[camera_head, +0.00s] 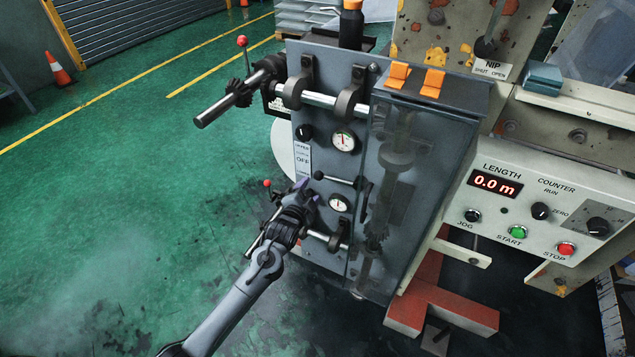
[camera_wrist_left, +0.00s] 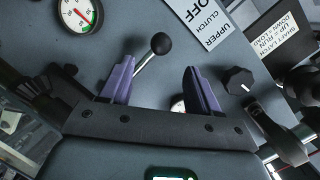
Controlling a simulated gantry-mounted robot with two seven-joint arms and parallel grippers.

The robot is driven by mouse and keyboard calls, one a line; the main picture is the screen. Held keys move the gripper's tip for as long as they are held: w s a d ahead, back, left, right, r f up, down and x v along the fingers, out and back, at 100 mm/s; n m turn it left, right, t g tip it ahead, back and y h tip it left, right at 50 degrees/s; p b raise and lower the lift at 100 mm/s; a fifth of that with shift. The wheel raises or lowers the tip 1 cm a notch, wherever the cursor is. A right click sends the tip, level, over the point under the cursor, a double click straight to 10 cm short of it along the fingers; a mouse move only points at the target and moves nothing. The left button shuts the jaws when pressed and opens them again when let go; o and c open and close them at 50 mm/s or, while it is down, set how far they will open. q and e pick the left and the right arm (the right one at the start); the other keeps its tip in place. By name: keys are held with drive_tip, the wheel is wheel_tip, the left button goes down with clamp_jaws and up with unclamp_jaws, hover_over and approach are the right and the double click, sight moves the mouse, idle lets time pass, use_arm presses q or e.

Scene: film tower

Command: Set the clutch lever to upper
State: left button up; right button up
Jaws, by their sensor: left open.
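The clutch lever (camera_head: 335,180) is a thin rod with a black ball knob on the grey panel. In the head view it points left, its knob beside the lower visible end of the white clutch label (camera_head: 302,158). The label reads UPPER at its top and OFF further down. My left gripper (camera_head: 304,188), with purple fingers, is open just below and left of the knob. In the left wrist view, the knob of the lever (camera_wrist_left: 160,43) shows beyond the open fingertips (camera_wrist_left: 160,75), its rod passing close to the left finger. Contact cannot be told. My right gripper is not in view.
Two dial gauges (camera_head: 344,140) (camera_head: 339,204) and a black rotary knob (camera_head: 304,132) are near the lever. A shaft (camera_head: 320,98) sticks out left above, with a red-tipped lever (camera_head: 243,50). A clear cover (camera_head: 395,200) stands right.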

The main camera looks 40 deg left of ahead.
sight(317, 178)
use_arm(q)
drive_tip(key=b+x, duration=0.3)
drive_tip(key=x, duration=0.7)
drive_tip(key=shift+w+a+b, duration=0.15)
drive_tip(key=shift+w+b, duration=0.1)
drive_tip(key=shift+b, duration=0.05)
clamp_jaws()
